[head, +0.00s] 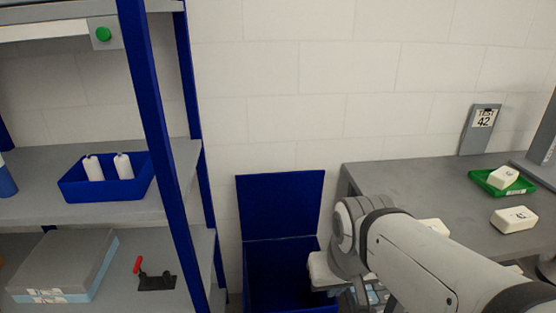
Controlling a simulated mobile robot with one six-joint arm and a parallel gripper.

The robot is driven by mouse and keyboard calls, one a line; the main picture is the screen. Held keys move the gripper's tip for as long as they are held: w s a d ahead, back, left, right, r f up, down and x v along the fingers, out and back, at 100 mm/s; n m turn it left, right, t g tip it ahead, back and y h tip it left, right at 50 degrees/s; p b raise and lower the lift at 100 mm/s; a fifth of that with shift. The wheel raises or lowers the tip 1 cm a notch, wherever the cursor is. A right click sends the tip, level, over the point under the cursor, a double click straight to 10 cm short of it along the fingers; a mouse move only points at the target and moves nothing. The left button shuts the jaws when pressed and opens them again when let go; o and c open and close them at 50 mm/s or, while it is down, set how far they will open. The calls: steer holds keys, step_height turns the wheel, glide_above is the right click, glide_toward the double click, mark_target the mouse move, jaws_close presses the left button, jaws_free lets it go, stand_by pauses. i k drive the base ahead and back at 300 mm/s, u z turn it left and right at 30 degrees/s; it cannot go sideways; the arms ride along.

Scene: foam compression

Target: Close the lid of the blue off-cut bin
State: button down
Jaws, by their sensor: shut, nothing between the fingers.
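The blue off-cut bin (262,272) stands on the floor between the shelving and the workbench. Its lid (280,204) is open and stands upright at the back, near the wall. The bin's inside looks dark blue, and its lower part is cut off by the frame. My arm comes in from the lower right, and its joint is in front of the bench's left end. A pale part beside the joint overlaps the bin's right edge. I cannot make out my gripper's fingers; they are hidden or out of frame.
Blue-posted shelving (165,150) stands left, holding a blue tray (107,188) with white bottles, a grey box (65,265) and a red-handled clamp (152,276). The grey bench (400,175) at right bears a green tray (484,181), pale blocks (514,219) and a sign (480,130).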

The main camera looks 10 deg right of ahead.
mark_target(273, 205)
steer(key=u, duration=0.05)
steer(key=i, duration=1)
steer(key=z, duration=0.05)
